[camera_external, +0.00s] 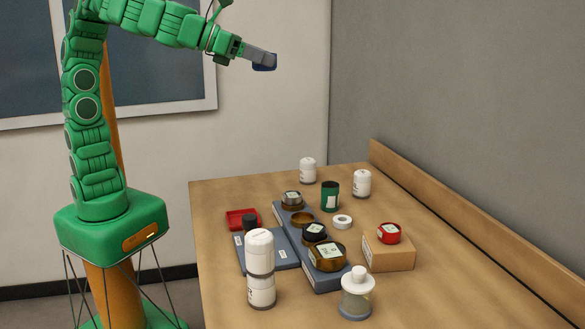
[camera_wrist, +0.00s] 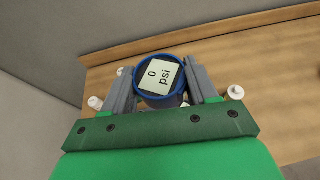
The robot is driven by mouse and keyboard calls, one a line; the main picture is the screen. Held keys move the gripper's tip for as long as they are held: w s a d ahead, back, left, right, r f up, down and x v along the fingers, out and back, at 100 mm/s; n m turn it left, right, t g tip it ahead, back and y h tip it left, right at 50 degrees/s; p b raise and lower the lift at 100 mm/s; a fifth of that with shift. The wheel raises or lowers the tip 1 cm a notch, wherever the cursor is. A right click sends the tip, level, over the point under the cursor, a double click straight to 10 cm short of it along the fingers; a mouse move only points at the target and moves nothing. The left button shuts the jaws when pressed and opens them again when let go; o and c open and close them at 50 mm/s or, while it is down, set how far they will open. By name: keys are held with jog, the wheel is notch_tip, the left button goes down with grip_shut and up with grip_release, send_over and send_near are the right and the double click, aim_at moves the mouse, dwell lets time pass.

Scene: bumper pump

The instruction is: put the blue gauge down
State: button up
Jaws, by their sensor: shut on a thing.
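The blue gauge (camera_wrist: 160,80) is round, with a blue rim and a pale face reading "0 psi". My gripper (camera_wrist: 161,88) is shut on it, one finger on each side, in the wrist view. In the external view my gripper (camera_external: 263,60) holds the blue gauge (camera_external: 265,66) high in the air, well above the table's (camera_external: 455,285) far left part. The gauge touches nothing but the fingers there. Its underside is hidden in the wrist view.
A long grey-blue rack (camera_external: 322,284) holds several round gauges. A cardboard box (camera_external: 388,256) carries a red gauge (camera_external: 389,233). White bottles (camera_external: 261,270), a clear jar (camera_external: 357,297), a green can (camera_external: 330,196) and a red tray (camera_external: 242,219) stand around. The table's right side is clear.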

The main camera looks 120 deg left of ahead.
jog(key=s+a+r+n+g+y, duration=0.1)
jog(key=s+a+n+g+y, duration=0.25)
jog(key=s+a+n, duration=0.2)
jog(key=g, duration=0.3)
send_over(301, 221)
jog(key=shift+n+t, duration=0.25)
jog(key=shift+n, duration=0.1)
jog(key=f, duration=2.5)
jog(key=s+f, duration=0.1)
jog(key=f, duration=1.1)
jog(key=shift+d+f, duration=0.2)
jog(key=shift+d, duration=0.05)
jog(key=shift+w+a+f+y, duration=0.25)
jog(key=shift+w+f, duration=0.3)
jog(key=shift+f, duration=0.25)
jog(key=shift+d+f, duration=0.1)
jog(key=shift+f, duration=1.25)
jog(key=shift+f, duration=0.6)
